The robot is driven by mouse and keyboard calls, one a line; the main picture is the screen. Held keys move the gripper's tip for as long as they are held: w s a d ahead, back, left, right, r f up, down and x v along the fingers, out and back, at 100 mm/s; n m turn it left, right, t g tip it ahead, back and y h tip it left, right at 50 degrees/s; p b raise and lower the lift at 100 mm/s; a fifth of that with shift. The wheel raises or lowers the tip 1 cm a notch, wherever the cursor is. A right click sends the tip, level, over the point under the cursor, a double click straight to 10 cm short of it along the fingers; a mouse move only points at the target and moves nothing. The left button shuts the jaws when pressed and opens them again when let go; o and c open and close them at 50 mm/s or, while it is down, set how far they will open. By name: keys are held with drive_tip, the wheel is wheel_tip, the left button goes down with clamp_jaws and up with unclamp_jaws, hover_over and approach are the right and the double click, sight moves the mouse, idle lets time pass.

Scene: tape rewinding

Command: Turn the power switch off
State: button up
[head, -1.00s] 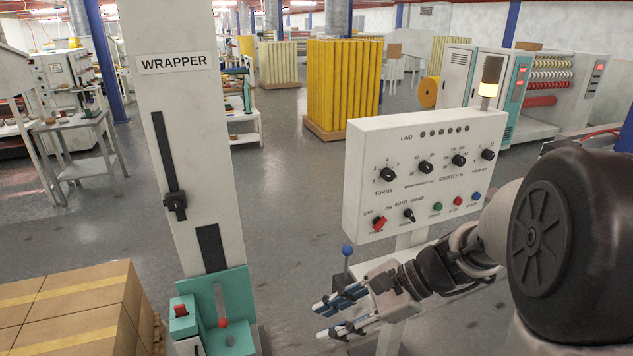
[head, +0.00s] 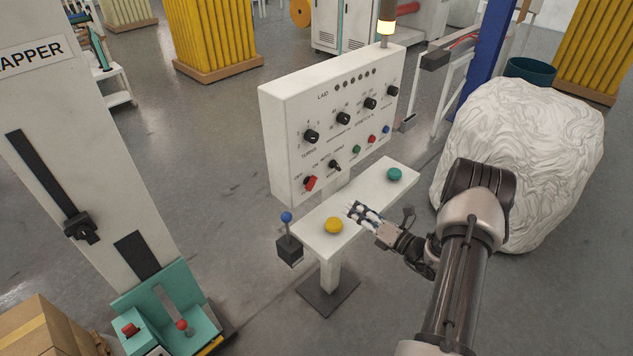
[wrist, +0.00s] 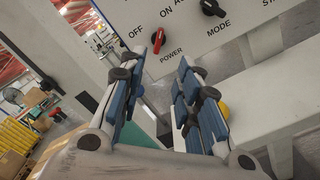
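The power switch is a red knob (head: 310,183) at the lower left of the white control panel (head: 275,130). In the wrist view the red knob (wrist: 158,41) shows beside the left fingertip, above the POWER label. Its upper end leans toward the ON side, with OFF to its left. My gripper (head: 354,211) is over the white shelf below the panel, to the right of and lower than the switch, apart from it. In the wrist view my gripper (wrist: 170,65) has its blue-padded fingers spread, with nothing between them.
The black mode knob (head: 335,165) sits right of the switch. The shelf (head: 370,187) carries a yellow button (head: 334,225) and a green button (head: 394,174). A blue-topped lever (head: 286,217) stands at its left end. A wrapped white bale (head: 530,150) is at right.

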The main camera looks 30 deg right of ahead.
sight(310, 183)
drive_tip(key=x, duration=1.6)
drive_tip(key=shift+a, duration=0.1)
drive_tip(key=shift+c, duration=0.5)
clamp_jaws()
